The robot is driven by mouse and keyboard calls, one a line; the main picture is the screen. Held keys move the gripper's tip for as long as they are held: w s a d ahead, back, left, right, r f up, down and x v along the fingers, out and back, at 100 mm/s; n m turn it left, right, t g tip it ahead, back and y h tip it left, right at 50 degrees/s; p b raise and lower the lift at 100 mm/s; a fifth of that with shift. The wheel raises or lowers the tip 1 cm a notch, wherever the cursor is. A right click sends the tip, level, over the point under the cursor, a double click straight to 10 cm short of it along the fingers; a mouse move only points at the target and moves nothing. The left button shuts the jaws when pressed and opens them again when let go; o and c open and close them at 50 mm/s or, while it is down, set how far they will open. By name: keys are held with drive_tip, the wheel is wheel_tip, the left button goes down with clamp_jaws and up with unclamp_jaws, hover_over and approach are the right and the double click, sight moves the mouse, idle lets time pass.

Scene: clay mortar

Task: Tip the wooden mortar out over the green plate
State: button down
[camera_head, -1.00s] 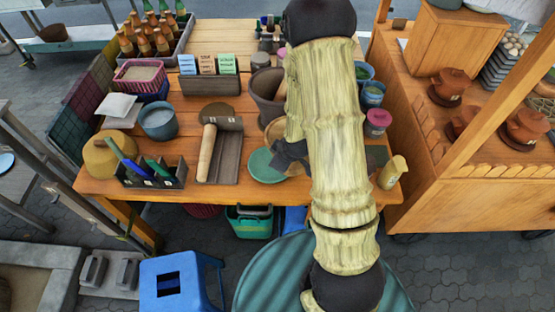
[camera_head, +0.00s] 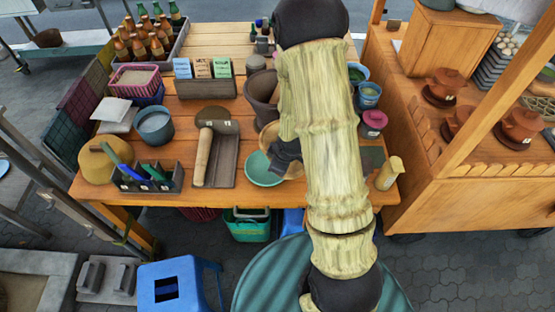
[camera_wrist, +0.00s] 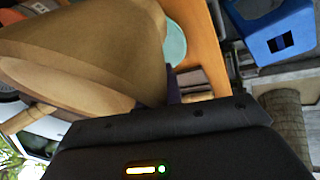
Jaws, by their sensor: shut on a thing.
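The green plate (camera_head: 262,171) lies near the front edge of the wooden table, partly behind my arm. It also shows in the wrist view (camera_wrist: 175,44). My gripper (camera_head: 287,157) is dark and mostly hidden by my arm, just right of the plate's middle and above it. In the wrist view the large tan wooden mortar (camera_wrist: 90,42) fills the upper left, close against my gripper (camera_wrist: 172,92), which is shut on it. Tan edges of the mortar (camera_head: 295,170) show beside my arm near the plate. The mortar looks tilted; its opening and contents are hidden.
A dark brown vessel (camera_head: 262,93) stands behind the plate. A grey tray with a rolling pin (camera_head: 202,155) lies to its left. A yellow shaker (camera_head: 389,174) stands at the front right, a pink-lidded jar (camera_head: 373,124) behind it. A blue stool (camera_head: 178,283) is on the ground.

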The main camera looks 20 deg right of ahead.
drive_tip(key=shift+s+d+r+n+g+h+p, duration=0.15)
drive_tip(key=shift+r+g+h+p, duration=0.55)
drive_tip(key=shift+p, duration=0.65)
drive_tip(key=shift+d+r+n+g+h+p, duration=0.15)
drive_tip(key=shift+r+g+h+p, duration=0.2)
drive_tip(key=shift+g+h+p, duration=0.6)
drive_tip(key=shift+w+a+f+g+h+p, duration=0.25)
drive_tip(key=shift+f+g+h+p, duration=0.25)
drive_tip(key=shift+h+p, duration=0.45)
drive_tip(key=g+h, duration=0.1)
drive_tip(key=f+g+h, duration=0.1)
drive_tip(key=shift+w+a+n+h+b, duration=0.2)
drive_tip(key=shift+a+n+h+b, duration=0.1)
drive_tip(key=shift+n+h+b, duration=0.1)
drive_tip(key=f+g+h+b, duration=0.1)
drive_tip(key=b, duration=0.1)
drive_tip(key=w+a+f+g+h+b, duration=0.1)
drive_tip(key=a+f+g+h+b, duration=0.1)
drive_tip(key=f+h+b, duration=0.1)
drive_tip(key=shift+w+n+b, duration=0.3)
drive_tip(key=shift+w+n, duration=0.05)
drive_tip(key=shift+n, duration=0.05)
drive_tip(key=shift+w+d, duration=0.1)
